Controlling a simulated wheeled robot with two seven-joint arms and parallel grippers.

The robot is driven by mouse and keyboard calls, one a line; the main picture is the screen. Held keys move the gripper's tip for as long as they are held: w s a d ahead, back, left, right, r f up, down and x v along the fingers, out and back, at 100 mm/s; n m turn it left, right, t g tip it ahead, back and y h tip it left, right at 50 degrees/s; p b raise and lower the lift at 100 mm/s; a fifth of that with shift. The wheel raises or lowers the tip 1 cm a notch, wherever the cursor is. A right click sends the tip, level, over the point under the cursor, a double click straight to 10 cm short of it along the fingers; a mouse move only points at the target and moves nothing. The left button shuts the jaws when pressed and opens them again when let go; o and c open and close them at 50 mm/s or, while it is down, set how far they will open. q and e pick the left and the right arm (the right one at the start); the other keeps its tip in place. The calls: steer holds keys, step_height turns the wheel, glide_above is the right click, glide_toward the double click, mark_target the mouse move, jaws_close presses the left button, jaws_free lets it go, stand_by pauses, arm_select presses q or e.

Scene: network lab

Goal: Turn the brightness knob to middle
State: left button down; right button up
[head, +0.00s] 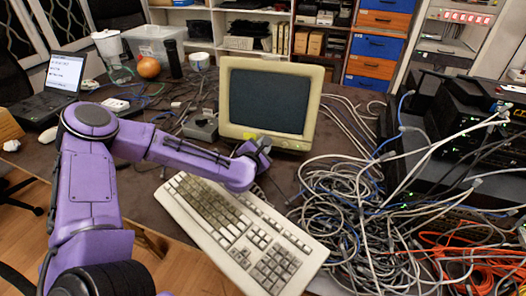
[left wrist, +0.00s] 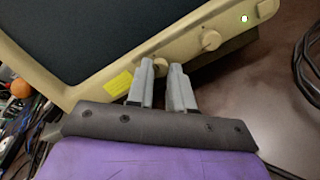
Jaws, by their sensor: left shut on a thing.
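The beige monitor (head: 313,105) with a dark screen stands on the table; its lower bezel (left wrist: 95,97) fills the upper part of the left wrist view. Two beige knobs sit on that bezel: one knob (left wrist: 160,65) between my fingertips, and another knob (left wrist: 211,40) to its right, clear of my gripper. I cannot read which is labelled brightness. My left gripper (left wrist: 161,74) is shut on the first knob, whose pointer direction is mostly hidden by the fingers. In the head view the left gripper (head: 260,148) is at the monitor's lower front edge. My right gripper is not in view.
A yellow note (left wrist: 117,84) is stuck beside the gripped knob, and a green light (left wrist: 244,18) glows at the far right. A keyboard (head: 240,230) lies under my left forearm. Tangled cables (head: 345,205) cover the table to the right.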

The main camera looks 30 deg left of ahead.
arm_select(q)
steer(key=shift+n+b, duration=0.5)
steer(key=shift+n, duration=0.2)
steer(key=shift+r, duration=0.1)
steer(key=c, duration=1)
jaws_free()
steer(key=shift+w, duration=0.1)
steer(key=p+v, duration=0.1)
steer(key=v, duration=0.9)
steer(key=shift+s+d, duration=0.1)
steer(key=shift+s, duration=0.15)
